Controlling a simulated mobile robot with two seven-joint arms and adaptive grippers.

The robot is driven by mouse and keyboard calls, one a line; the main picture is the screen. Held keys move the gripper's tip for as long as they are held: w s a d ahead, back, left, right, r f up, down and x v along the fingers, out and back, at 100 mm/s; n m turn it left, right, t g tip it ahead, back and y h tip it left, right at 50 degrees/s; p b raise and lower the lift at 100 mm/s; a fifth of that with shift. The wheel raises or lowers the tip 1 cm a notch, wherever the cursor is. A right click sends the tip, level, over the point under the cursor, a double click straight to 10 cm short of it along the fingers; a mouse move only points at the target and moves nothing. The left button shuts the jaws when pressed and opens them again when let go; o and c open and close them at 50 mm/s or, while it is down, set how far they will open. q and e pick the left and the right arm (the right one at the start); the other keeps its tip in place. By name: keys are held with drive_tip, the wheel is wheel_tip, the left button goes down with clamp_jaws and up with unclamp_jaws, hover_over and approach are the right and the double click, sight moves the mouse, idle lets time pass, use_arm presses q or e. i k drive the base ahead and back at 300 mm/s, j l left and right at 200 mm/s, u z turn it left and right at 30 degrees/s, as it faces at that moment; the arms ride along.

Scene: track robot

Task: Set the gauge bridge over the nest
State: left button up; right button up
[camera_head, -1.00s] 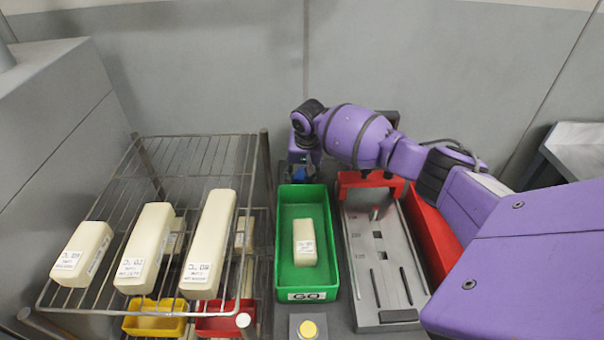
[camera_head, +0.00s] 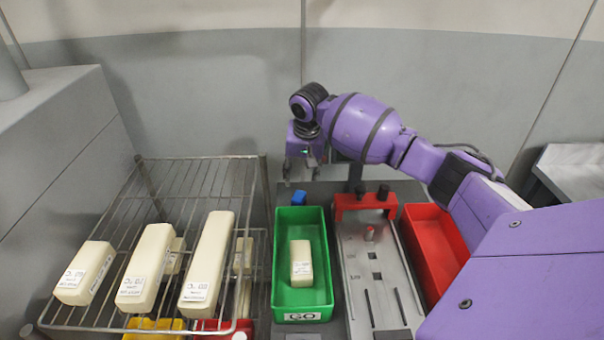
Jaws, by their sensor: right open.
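The red bridge-shaped piece (camera_head: 350,203), which I take for the gauge bridge, stands across the far end of the grey slotted plate (camera_head: 358,255), which I take for the nest. It has dark knobs on top. A small pin (camera_head: 369,234) stands on the plate just in front of the bridge. My right gripper (camera_head: 302,176) is open and points down, in the air behind the green bin and left of the bridge. It seems empty. A small blue piece (camera_head: 299,198) stands below it at the bin's far edge. My left gripper is out of view.
The green bin (camera_head: 325,245) labelled GO holds one pale block (camera_head: 301,264). A wire rack (camera_head: 200,175) at left carries several pale labelled blocks. A red bin (camera_head: 433,240) stands right of the plate. Yellow and red bins sit under the rack.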

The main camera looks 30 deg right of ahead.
sight(384, 199)
drive_tip(key=k, duration=1.5)
